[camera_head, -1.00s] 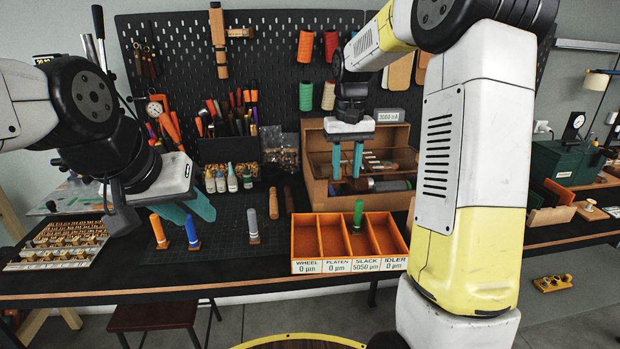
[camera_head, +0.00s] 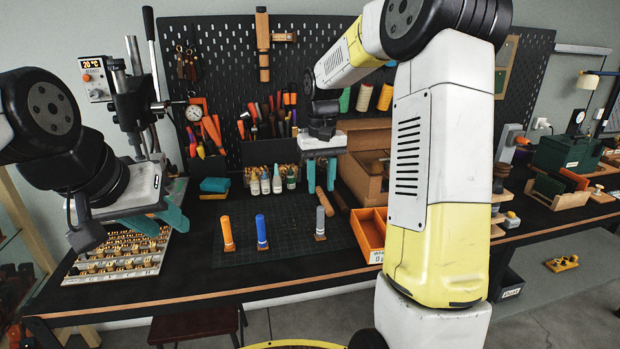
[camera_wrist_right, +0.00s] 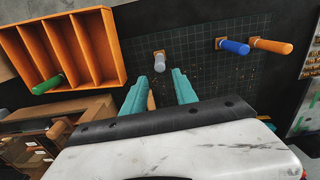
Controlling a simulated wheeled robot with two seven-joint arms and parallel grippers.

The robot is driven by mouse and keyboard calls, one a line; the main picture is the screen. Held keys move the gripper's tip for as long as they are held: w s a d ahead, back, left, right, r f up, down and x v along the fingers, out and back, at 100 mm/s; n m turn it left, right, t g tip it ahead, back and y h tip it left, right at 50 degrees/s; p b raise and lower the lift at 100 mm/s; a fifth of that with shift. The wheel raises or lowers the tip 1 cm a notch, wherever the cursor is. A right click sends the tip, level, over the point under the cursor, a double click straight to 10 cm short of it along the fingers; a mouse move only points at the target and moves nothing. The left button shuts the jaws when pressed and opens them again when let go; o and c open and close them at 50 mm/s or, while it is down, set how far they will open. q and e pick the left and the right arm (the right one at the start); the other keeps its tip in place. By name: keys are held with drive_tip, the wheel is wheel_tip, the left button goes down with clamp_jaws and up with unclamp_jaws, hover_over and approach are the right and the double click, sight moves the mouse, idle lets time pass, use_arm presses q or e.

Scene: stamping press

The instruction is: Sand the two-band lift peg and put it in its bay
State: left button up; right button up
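A grey peg (camera_head: 320,224) stands on the dark gridded mat, right of a blue peg (camera_head: 261,232) and an orange peg (camera_head: 227,233). I cannot make out bands on them. My right gripper (camera_head: 321,188) is open and empty, just above and behind the grey peg; in the right wrist view the grey peg (camera_wrist_right: 159,62) shows beyond the spread fingertips (camera_wrist_right: 159,80). A green peg (camera_wrist_right: 48,84) is in the orange divided tray (camera_wrist_right: 112,48), mostly hidden by my right arm in the head view. My left gripper (camera_head: 163,222) is open and empty, left of the mat.
A board with several rows of small brass-coloured pieces (camera_head: 118,255) lies under my left gripper. A black stand with a dial gauge (camera_head: 194,113) is behind it. The mat's front is clear.

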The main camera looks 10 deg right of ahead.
sight(321, 207)
wheel_tip(321, 207, down, 8)
drive_tip(key=shift+f, duration=0.1)
drive_tip(key=shift+c, duration=0.2)
drive_tip(key=shift+r, duration=0.2)
clamp_jaws()
wheel_tip(321, 207, up, 12)
drive_tip(key=c, duration=0.5)
unclamp_jaws()
clamp_jaws()
idle(0.8)
